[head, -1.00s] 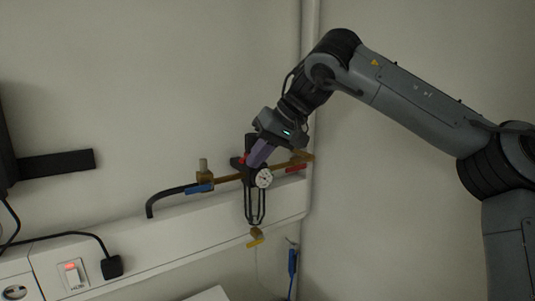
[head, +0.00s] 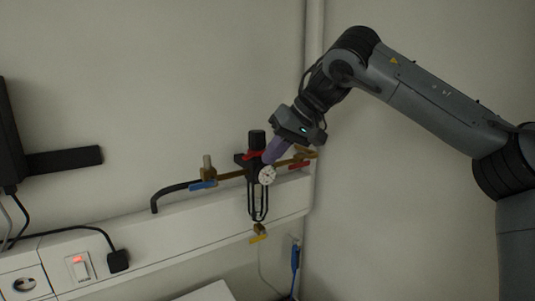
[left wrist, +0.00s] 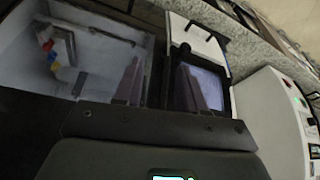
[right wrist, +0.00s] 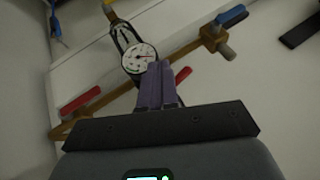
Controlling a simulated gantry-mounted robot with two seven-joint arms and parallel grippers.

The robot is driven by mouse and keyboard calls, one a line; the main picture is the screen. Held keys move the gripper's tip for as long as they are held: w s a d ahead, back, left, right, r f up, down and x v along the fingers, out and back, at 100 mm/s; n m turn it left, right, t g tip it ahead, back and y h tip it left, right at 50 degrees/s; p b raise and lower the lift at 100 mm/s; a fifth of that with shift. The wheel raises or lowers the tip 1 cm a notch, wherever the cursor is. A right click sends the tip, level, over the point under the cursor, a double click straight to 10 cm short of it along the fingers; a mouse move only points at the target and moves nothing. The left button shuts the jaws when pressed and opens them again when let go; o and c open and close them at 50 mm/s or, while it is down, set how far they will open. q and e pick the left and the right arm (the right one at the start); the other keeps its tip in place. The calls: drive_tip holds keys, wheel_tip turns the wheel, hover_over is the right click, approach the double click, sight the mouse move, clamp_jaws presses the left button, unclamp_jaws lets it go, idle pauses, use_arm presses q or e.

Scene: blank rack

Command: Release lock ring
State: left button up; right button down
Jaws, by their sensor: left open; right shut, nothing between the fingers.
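The regulator (head: 258,190) hangs on a brass pipe on the wall, with a black knob (head: 257,138) upright on top. The red lock ring (head: 254,154) shows just below the knob. A red piece, probably the ring, also shows beside my fingers in the right wrist view (right wrist: 183,75). A white dial gauge (head: 267,175) faces out from the body. My right gripper (head: 268,157) is shut and empty, its fingertips close to the ring's right side; contact cannot be told. My left gripper (left wrist: 160,66) is open and empty, away from the regulator.
A blue-handled valve (head: 203,185) is left of the regulator and a red-handled one (head: 299,166) is right. A vertical pipe (head: 314,80) stands at right. Left wrist view shows a bin (left wrist: 85,55) with coloured items and a white machine (left wrist: 275,110).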

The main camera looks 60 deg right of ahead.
drive_tip(key=s+a+r, duration=0.2)
drive_tip(key=s+r, duration=0.5)
drive_tip(key=r, duration=0.1)
drive_tip(key=shift+a+b, duration=0.35)
drive_tip(key=shift+a, duration=0.05)
